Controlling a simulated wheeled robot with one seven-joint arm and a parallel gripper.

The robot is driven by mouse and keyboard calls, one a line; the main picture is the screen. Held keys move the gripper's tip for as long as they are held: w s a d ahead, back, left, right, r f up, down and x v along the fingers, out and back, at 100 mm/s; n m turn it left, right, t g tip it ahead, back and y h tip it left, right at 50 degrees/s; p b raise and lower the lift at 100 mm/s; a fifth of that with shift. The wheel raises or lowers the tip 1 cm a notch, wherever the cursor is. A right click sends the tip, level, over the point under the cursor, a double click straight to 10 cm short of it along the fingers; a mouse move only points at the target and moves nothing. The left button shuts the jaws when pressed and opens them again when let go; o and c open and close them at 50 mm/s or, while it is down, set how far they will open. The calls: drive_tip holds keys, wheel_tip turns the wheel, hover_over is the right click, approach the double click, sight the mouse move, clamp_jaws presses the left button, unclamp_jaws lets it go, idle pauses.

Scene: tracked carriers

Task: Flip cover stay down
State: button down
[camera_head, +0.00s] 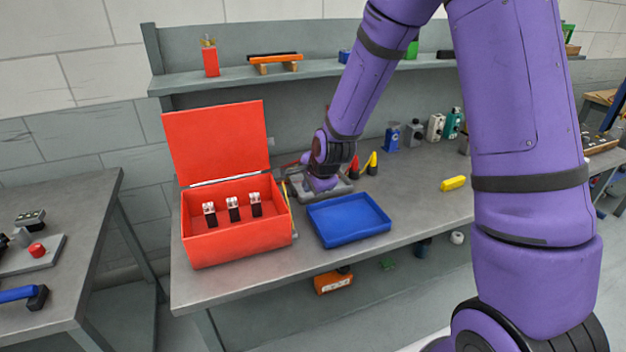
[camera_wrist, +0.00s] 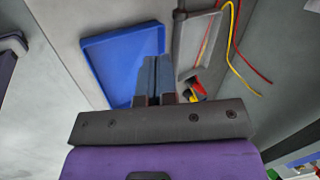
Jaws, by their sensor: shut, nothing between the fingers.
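A red box (camera_head: 240,246) stands on the grey bench with its red cover (camera_head: 217,142) raised at the back. Several small black-and-silver parts (camera_head: 233,209) stand in a row inside it. I cannot make out a cover stay clearly; a thin light strip (camera_head: 225,180) runs along the hinge side. My gripper (camera_wrist: 154,62) is shut and empty, with its dark fingers together in front of the blue tray in the wrist view. In the head view my purple wrist is right of the box, behind the tray, and its fingertips are hidden.
A blue tray (camera_head: 349,220) lies right of the box; it also shows in the wrist view (camera_wrist: 112,62). A grey tray (camera_wrist: 190,45) with red and yellow cables is beside it. A yellow block (camera_head: 453,184) lies farther right. A shelf (camera_head: 250,76) runs above the bench.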

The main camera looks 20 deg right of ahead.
sight(296, 196)
drive_tip(key=shift+w+a+f, duration=0.2)
drive_tip(key=shift+w+f, duration=0.8)
drive_tip(key=shift+f, duration=0.05)
drive_tip(key=shift+w+a+f, duration=0.25)
drive_tip(key=shift+w+f, duration=0.8)
drive_tip(key=shift+w+a+f, duration=0.2)
drive_tip(key=shift+w+f, duration=0.8)
drive_tip(key=shift+f, duration=0.05)
drive_tip(key=shift+w, duration=0.1)
drive_tip(key=shift+w+f+g, duration=0.3)
drive_tip(key=shift+w+g, duration=0.35)
drive_tip(key=shift+w+f+g, duration=0.3)
drive_tip(key=shift+w+g, duration=0.3)
drive_tip(key=shift+g, duration=0.05)
drive_tip(key=w+f+g, duration=0.1)
drive_tip(key=g, duration=0.1)
drive_tip(key=w+f+g, duration=0.1)
drive_tip(key=g, duration=0.1)
drive_tip(key=shift+w+f, duration=0.4)
drive_tip(key=shift+w+f+g, duration=0.1)
drive_tip(key=shift+f+g, duration=0.15)
drive_tip(key=shift+g, duration=0.15)
drive_tip(key=shift+w+f, duration=0.3)
drive_tip(key=shift+f, duration=0.3)
drive_tip(key=shift+w+f, duration=0.25)
drive_tip(key=shift+f, duration=0.35)
drive_tip(key=shift+f, duration=0.1)
